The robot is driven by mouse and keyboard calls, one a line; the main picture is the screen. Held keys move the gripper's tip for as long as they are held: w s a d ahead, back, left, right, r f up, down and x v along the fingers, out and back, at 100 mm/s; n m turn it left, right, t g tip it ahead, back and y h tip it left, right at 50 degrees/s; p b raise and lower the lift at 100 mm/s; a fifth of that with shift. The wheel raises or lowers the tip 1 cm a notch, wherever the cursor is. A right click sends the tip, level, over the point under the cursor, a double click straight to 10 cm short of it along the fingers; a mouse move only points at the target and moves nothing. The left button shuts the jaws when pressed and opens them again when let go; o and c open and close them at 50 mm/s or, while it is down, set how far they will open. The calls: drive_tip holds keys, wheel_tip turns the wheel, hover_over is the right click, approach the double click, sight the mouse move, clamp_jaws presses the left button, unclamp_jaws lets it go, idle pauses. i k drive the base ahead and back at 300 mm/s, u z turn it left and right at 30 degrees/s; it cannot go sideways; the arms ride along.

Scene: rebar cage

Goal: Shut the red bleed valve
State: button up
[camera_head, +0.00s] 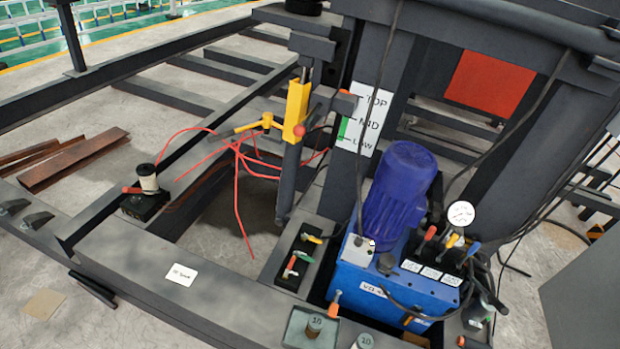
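I cannot tell for certain which red handle is the bleed valve. One small red handle (291,266) sits on a black block at lower centre, beside green and yellow handles. Another red handle (132,190) sticks out left from a black block carrying a pale cylinder (148,178). A red-tipped lever (430,233) stands on the blue hydraulic unit, next to yellow and blue levers. No label naming the bleed valve is readable. My gripper is not in view.
A blue motor (402,188) stands on the blue hydraulic unit (388,292), with a gauge (461,214) beside it. A yellow bracket (297,108) stands by the TOP/MID/LOW sign (368,120). Loose red wires (238,185) hang between.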

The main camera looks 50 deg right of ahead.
sight(289, 269)
drive_tip(key=z, duration=0.75)
drive_tip(key=i, duration=1.15)
drive_tip(key=z, duration=0.65)
